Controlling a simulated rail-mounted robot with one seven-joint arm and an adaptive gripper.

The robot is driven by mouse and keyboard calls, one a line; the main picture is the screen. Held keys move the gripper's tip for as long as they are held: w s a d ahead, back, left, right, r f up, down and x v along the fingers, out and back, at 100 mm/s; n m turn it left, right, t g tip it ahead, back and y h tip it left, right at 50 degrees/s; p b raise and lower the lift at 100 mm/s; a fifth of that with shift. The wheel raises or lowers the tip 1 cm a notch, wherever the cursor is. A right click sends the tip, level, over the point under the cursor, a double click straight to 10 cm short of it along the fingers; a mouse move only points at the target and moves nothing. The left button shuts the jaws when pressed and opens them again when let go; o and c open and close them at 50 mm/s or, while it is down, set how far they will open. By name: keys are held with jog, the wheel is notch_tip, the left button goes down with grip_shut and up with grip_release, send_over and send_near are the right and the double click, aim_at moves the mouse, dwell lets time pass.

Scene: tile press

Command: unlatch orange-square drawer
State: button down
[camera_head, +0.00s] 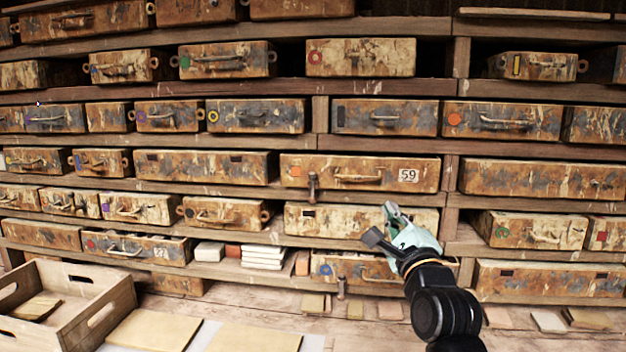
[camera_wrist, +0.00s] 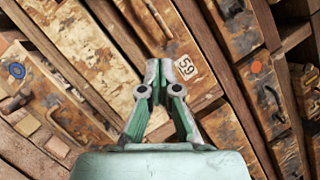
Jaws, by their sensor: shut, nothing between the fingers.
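The orange-square drawer (camera_head: 335,167) is a rusty, peeling-paint drawer front in the middle of the shelves. It has a small orange square (camera_head: 296,171) at its left, a bar handle (camera_head: 358,179) and a "59" label (camera_head: 408,175). A dark metal latch (camera_head: 313,186) stands upright at its lower edge, left of the handle. The drawer looks closed. My gripper (camera_head: 389,207) is shut and empty, below and right of the latch. In the wrist view the fingertips (camera_wrist: 159,66) meet beside the "59" label (camera_wrist: 186,67); the orange square and latch are not seen there.
A pale drawer (camera_head: 335,219) lies directly below, partly behind my gripper. A blue-ring drawer with its own latch (camera_head: 341,287) is lower down. An orange-circle drawer (camera_head: 468,120) is up right. A wooden crate (camera_head: 105,305) stands on the bench at lower left.

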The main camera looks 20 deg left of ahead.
aim_at(315, 178)
jog(key=s+a+f+n+g+y, duration=0.1)
jog(key=s+a+n+g+y, duration=0.1)
jog(key=s+a, duration=0.2)
jog(key=shift+a+f+p, duration=0.15)
jog(key=shift+a+p, duration=0.2)
jog(key=shift+a, duration=0.85)
jog(key=s+a+r+p+x, duration=0.1)
jog(key=a+p+x, duration=0.1)
jog(key=p+x, duration=1)
jog(key=shift+a+r+p, duration=0.15)
jog(key=shift+r+p, duration=0.05)
jog(key=shift+p, duration=1.85)
jog(key=shift+s+a+r+n+g, duration=0.1)
jog(key=shift+a+n+g, duration=0.15)
jog(key=shift+n, duration=0.3)
jog(key=shift+s+a+r+n+g, duration=0.15)
jog(key=shift+n+g, duration=0.1)
jog(key=shift+n, duration=0.3)
